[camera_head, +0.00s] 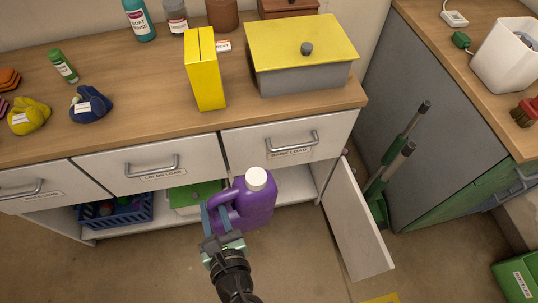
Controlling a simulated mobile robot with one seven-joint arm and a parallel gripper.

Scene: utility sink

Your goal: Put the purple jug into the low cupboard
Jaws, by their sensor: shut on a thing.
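The purple jug (257,205) with a white cap is upright in front of the low cupboard, under the right-hand drawer. My gripper (222,218) is shut on the jug at its left side, by the handle. The low cupboard (298,185) is open below the counter, and its white door (355,222) is swung out to the right of the jug. The jug hides part of the cupboard's opening. I cannot tell whether the jug touches the shelf or floor.
Left of the jug, a green-lidded box (194,196) and a blue basket (115,212) stand on the low shelf. A drawer handle (287,144) juts out above. Green-handled tools (394,165) lean beyond the door. Bare floor lies in front.

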